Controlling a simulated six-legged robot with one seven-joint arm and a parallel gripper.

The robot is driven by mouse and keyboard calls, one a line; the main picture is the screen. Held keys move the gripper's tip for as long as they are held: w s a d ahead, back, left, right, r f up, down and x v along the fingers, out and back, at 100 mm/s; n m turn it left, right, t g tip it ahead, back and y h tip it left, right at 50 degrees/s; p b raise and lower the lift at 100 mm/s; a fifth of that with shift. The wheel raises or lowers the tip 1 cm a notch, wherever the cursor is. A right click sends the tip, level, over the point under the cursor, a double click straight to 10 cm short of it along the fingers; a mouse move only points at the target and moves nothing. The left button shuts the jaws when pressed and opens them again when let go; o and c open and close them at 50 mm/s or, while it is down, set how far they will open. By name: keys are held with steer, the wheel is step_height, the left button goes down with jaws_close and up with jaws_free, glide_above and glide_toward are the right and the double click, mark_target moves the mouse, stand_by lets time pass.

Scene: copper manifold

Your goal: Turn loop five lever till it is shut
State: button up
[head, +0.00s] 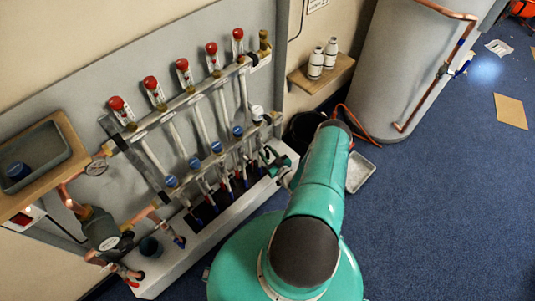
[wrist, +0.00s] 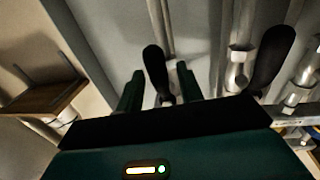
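The manifold (head: 185,105) stands against the wall at left in the head view, with a row of red-capped gauges above and blue-capped fittings below. My gripper (head: 273,156) is at its right end, by the last loop; the lever there is hidden or too small to make out. In the wrist view my gripper (wrist: 160,88) has its two teal fingers apart. A dark lever handle (wrist: 155,68) shows between them, nearest the shelf side; I cannot tell whether they touch it. I see no loop number. A second dark lever (wrist: 272,58) is to the right, outside the fingers.
A wooden shelf (head: 322,76) with two white bottles is right of the manifold; the shelf also shows in the wrist view (wrist: 40,98). A large grey tank (head: 400,65), an orange hose (head: 352,122) and a pale tray (head: 359,171) are nearby.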

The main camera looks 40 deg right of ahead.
steer(key=shift+w, duration=0.15)
jaws_close()
stand_by(0.4)
steer(key=m, duration=0.1)
steer(key=a+m, duration=0.1)
steer(key=m, duration=0.1)
steer(key=shift+a, duration=0.1)
steer(key=a+r+m+y, duration=0.1)
steer(key=m, duration=0.3)
steer(key=r+m+g+y, duration=0.1)
steer(key=m, duration=0.4)
steer(key=a+r+m, duration=0.1)
steer(key=m, duration=0.3)
steer(key=shift+a+r+m+y, duration=0.3)
steer(key=shift+a+r+y, duration=0.05)
steer(key=shift+y, duration=0.05)
steer(key=shift+r, duration=0.1)
